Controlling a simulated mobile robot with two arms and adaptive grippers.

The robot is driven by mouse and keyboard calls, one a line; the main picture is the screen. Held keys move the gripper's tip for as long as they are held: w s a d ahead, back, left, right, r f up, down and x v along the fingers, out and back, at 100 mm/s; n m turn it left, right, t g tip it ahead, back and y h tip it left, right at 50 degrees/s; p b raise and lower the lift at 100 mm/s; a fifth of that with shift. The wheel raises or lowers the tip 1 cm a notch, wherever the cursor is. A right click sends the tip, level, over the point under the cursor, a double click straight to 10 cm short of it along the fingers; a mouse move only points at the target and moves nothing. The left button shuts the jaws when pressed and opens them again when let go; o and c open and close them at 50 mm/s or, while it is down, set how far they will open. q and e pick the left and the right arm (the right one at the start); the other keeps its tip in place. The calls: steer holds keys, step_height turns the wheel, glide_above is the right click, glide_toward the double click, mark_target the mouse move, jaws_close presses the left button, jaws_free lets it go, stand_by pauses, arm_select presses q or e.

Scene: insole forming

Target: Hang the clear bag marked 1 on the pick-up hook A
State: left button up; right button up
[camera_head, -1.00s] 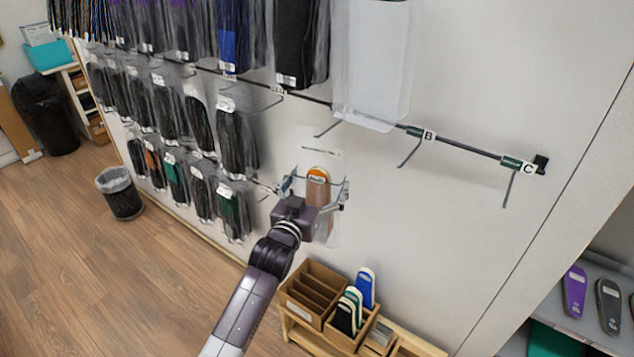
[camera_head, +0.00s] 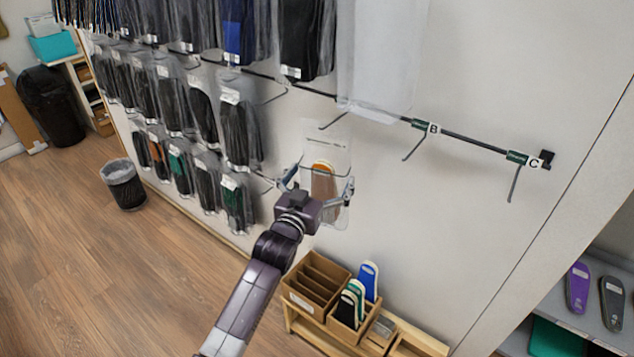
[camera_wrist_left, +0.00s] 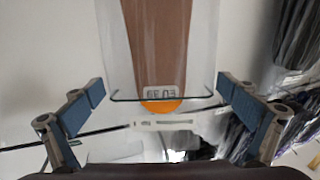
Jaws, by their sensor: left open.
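A clear bag (camera_head: 337,146) with a brown insole, orange at its upper end, hangs in front of the wall in the middle of the head view. It also shows in the left wrist view (camera_wrist_left: 116,40), with the brown insole upright in the picture. No number 1 is legible on it. My left gripper (camera_head: 316,188) is open, with its fingers spread on either side of the bag; the left wrist view shows the same (camera_wrist_left: 160,103).
Hooks tagged B (camera_head: 413,148) and C (camera_head: 514,184) are empty on the dark rail. A large clear bag (camera_head: 383,60) hangs above. Packed dark bags (camera_head: 240,130) crowd the left. The wall at right is free.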

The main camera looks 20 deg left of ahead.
arm_select(q)
steer(key=s+a, duration=0.1)
steer(key=s, duration=1.1)
steer(key=s+f+g, duration=0.2)
steer(key=f+g, duration=0.1)
steer(key=f, duration=0.9)
steer(key=s+f+g, duration=0.2)
steer(key=f, duration=1)
steer(key=s+f+g, duration=0.2)
steer(key=s+f, duration=0.3)
steer(key=f, duration=0.3)
steer(key=s+f+g, duration=0.2)
steer(key=s+f, duration=0.3)
steer(key=f, duration=0.4)
steer(key=s+a+f+g, duration=0.1)
steer(key=s+f+g, duration=0.1)
steer(key=s+f, duration=0.5)
steer(key=s+a+f+m+g+y, duration=0.1)
steer(key=s+f+g, duration=0.2)
steer(key=s, duration=1.4)
steer(key=s+a+f+g, duration=0.2)
steer(key=s+f+g, duration=0.1)
steer(key=s+f, duration=0.7)
steer(key=s, duration=0.3)
steer(key=shift+f+y, duration=0.3)
steer(key=shift+f, duration=0.05)
